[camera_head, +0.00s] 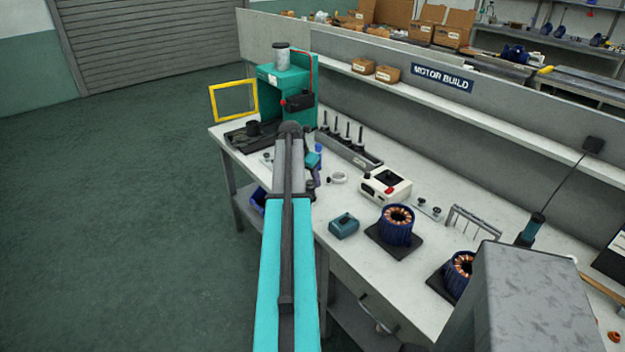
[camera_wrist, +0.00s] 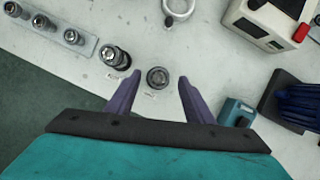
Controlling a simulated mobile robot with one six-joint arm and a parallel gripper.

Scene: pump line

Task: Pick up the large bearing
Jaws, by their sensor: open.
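A round, dark bearing-like part (camera_wrist: 157,78) with a ringed top stands on the pale bench in the wrist view, between the fingertips of my gripper (camera_wrist: 160,80) as seen from above. The fingers are spread and do not appear to touch it. A second dark, stepped round part (camera_wrist: 115,57) stands just outside the left finger. Both have small labels, too small to read, so I cannot tell for certain which is the large bearing. In the head view my arm hides most of this spot; purple fingers show partly.
A pale ring (camera_wrist: 178,8) lies beyond. A rack of upright shafts (camera_head: 348,150) stands behind, and a white box device (camera_head: 384,184) to the right. A teal block (camera_head: 343,225) and blue stator (camera_head: 396,226) are near the front. A teal press (camera_head: 290,95) stands at the far end.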

